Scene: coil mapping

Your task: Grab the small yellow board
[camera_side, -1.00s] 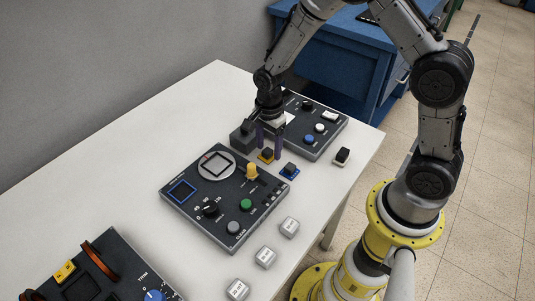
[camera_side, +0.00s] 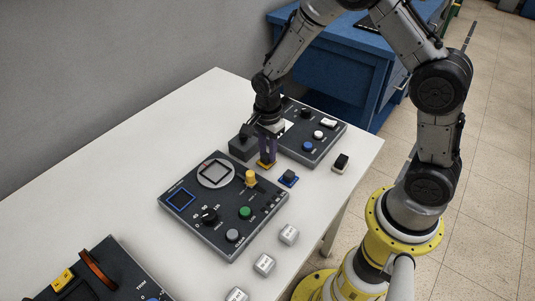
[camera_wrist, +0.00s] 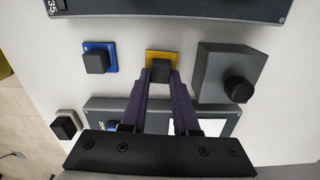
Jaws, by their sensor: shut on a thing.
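The small yellow board (camera_wrist: 163,53) lies on the white table with a dark block (camera_wrist: 160,71) on it. In the side view the yellow board (camera_side: 266,164) shows at the foot of my gripper. My gripper (camera_wrist: 161,76) points down, its two purple fingers closed on the sides of the dark block. In the side view my gripper (camera_side: 267,158) is low over the table, and its fingers hide most of the block. Whether the board is clear of the table cannot be told.
A blue board (camera_side: 288,179) with a dark block lies just beside it. A dark grey box (camera_side: 241,148) with a knob stands on the other side. Control panels (camera_side: 229,203) (camera_side: 325,142) lie in front and behind. White cubes (camera_side: 289,234) line the table's right edge.

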